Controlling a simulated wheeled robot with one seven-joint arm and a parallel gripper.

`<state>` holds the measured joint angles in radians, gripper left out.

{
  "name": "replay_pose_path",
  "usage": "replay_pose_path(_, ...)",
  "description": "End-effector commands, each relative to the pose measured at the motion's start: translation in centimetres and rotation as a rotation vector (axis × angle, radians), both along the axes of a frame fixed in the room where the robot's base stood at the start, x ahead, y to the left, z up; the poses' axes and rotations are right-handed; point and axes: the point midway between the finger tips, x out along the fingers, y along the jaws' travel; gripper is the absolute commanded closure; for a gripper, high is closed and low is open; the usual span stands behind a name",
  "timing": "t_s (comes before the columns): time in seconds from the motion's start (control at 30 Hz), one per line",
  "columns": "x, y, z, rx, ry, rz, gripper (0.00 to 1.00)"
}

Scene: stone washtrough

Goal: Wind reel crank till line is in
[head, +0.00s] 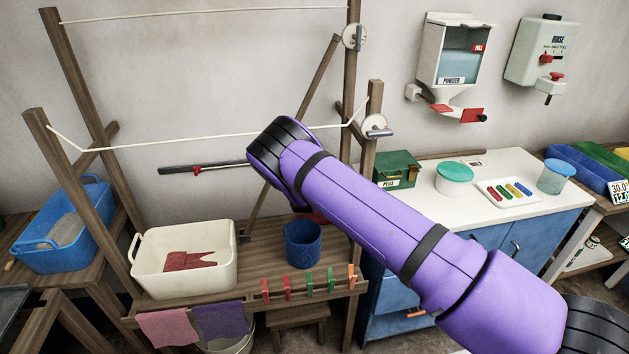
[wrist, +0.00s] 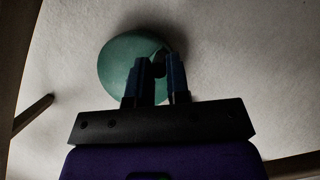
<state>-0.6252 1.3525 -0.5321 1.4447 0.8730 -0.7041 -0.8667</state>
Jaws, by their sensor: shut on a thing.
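My gripper (wrist: 157,66) shows in the wrist view with two dark blue fingers close together. They are shut on a small dark piece, seemingly the crank knob, in front of a round green disc (wrist: 115,66), likely the reel. The fingers hide much of the knob. In the head view my arm's dark end covers the gripper, crank and green disc.
Below stand a cream basin (head: 146,264) with red cloth, a blue cup (head: 303,258) and several pegs on the bench edge. A dark bar (head: 200,168) with a red piece lies left of my arm. A blue cabinet (head: 520,235) stands right; dispensers hang above.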

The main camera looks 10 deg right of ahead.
Motion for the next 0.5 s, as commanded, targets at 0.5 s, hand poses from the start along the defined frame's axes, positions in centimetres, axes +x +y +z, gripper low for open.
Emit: replay_pose_path(0.5,0.0,1.9,1.0,0.470,0.002,-0.002,1.00)
